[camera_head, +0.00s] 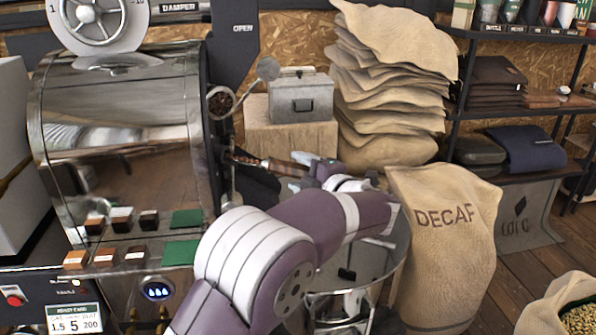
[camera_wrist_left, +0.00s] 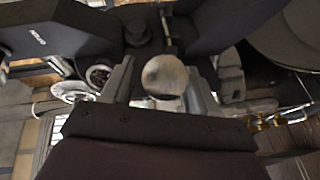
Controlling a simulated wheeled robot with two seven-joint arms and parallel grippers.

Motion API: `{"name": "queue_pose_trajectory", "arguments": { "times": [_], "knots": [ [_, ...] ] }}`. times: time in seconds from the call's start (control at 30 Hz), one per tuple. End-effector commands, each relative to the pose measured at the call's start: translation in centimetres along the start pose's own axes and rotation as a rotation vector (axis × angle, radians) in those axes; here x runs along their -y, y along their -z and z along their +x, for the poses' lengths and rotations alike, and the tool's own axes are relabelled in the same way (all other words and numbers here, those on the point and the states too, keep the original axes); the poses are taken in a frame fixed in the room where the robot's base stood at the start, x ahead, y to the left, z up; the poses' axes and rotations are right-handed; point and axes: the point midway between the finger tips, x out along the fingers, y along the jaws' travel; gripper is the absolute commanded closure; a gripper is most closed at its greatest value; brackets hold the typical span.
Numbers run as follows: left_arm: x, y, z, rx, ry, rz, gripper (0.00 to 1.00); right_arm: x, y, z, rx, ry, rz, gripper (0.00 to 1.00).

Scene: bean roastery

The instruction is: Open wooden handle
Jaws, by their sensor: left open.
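The wooden handle (camera_head: 283,166) sticks out from the right side of the shiny roaster drum (camera_head: 125,130), pointing right towards my left gripper. My left gripper (camera_head: 300,172) is open at the handle's outer end, with its arm coming up from below. In the left wrist view, a round, pale wooden-looking knob (camera_wrist_left: 165,77) sits between the two spread fingers of the gripper (camera_wrist_left: 160,85), with a thin rod behind it. I cannot tell whether a finger touches it. My right gripper is not in view.
A grey metal box (camera_head: 301,97) stands on a wooden block behind the gripper. Stacked sacks (camera_head: 385,80) and a DECAF sack (camera_head: 440,240) are to the right. A round metal bin (camera_head: 340,255) is below my forearm. Small sample blocks lie on the roaster's front ledge.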

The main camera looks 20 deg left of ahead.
Motion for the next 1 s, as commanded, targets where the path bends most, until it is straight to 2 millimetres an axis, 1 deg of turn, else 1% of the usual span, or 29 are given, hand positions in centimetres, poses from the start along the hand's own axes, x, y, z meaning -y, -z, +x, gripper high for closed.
{"name": "queue_pose_trajectory", "arguments": {
  "times": [0.2,0.3,0.4,0.5,0.57,1.0],
  "knots": [
    [0.0,-0.1,-5.9,0.006,-0.001,0.001,0.41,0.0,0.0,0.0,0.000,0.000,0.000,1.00],
    [0.0,-0.1,-8.4,0.005,-0.001,0.001,0.41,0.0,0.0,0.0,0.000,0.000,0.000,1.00],
    [0.0,-0.1,-10.1,0.004,-0.001,0.001,0.41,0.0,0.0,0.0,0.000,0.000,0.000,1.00],
    [0.0,0.0,-11.1,0.002,0.000,0.001,0.41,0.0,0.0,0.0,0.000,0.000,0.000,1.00],
    [0.0,0.0,-11.3,0.002,0.000,0.001,0.41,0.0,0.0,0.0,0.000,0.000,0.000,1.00],
    [0.0,0.0,-11.3,0.001,0.000,0.001,0.41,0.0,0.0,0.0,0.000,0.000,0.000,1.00]
  ]
}}
